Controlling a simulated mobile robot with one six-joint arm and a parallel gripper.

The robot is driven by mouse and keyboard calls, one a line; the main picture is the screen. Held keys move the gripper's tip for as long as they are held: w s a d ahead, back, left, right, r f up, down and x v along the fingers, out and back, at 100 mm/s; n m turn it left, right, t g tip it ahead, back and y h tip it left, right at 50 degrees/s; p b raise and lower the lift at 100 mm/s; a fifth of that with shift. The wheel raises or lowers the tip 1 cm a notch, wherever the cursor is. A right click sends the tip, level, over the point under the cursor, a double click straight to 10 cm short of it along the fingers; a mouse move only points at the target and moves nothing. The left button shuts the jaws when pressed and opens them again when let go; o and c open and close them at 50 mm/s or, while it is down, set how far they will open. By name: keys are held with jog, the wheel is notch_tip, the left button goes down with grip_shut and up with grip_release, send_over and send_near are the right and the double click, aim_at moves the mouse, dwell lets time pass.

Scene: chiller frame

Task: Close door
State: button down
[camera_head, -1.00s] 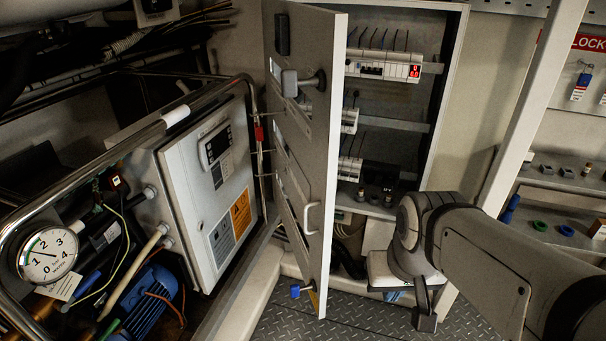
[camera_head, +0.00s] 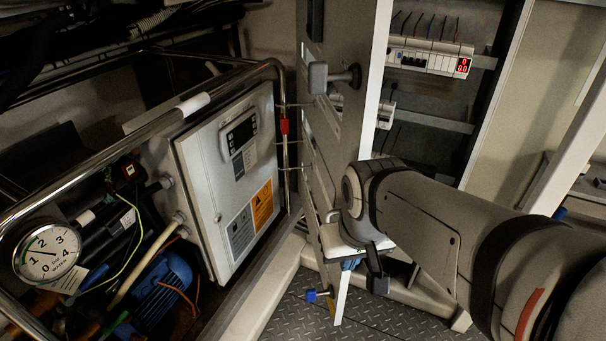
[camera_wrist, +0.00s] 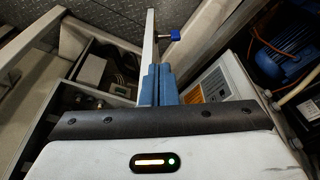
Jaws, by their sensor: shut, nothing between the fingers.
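The grey cabinet door (camera_head: 345,40) stands wide open in the head view, its pale free edge toward me. A blue-knobbed piece (camera_head: 312,296) sits at its bottom corner, and it also shows in the wrist view (camera_wrist: 173,35). The cabinet (camera_head: 430,88) is open behind and right of the door. My gripper (camera_head: 350,264) is low in front of the door, and my arm hides the door's lower middle. In the wrist view my blue fingers (camera_wrist: 156,78) are together and empty, close to the door's edge (camera_wrist: 148,45). I cannot tell whether they touch it.
A grey control box (camera_head: 235,180) stands left of the door, behind a metal rail (camera_head: 150,128). A pressure gauge (camera_head: 47,252) and a blue motor (camera_head: 160,290) are at lower left. A pale frame post (camera_head: 565,140) rises at right. Some chequered floor (camera_head: 375,318) is clear below the door.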

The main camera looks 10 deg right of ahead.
jog(key=w+a+r+n+g+h, duration=0.1)
jog(key=w+a+r+n+h, duration=0.15)
jog(key=a+n+h, duration=0.5)
jog(key=w+a+r+n+g+h, duration=0.2)
jog(key=w+a+n, duration=0.25)
jog(key=n, duration=0.65)
jog(key=d+r+x, duration=0.1)
jog(key=r+x, duration=0.1)
jog(key=x, duration=1)
jog(key=shift+d+b, duration=0.3)
jog(key=shift+d, duration=0.25)
jog(key=shift+w+f+m+y, duration=0.1)
jog(key=shift+f+m+y, duration=0.05)
jog(key=shift+m+y, duration=0.1)
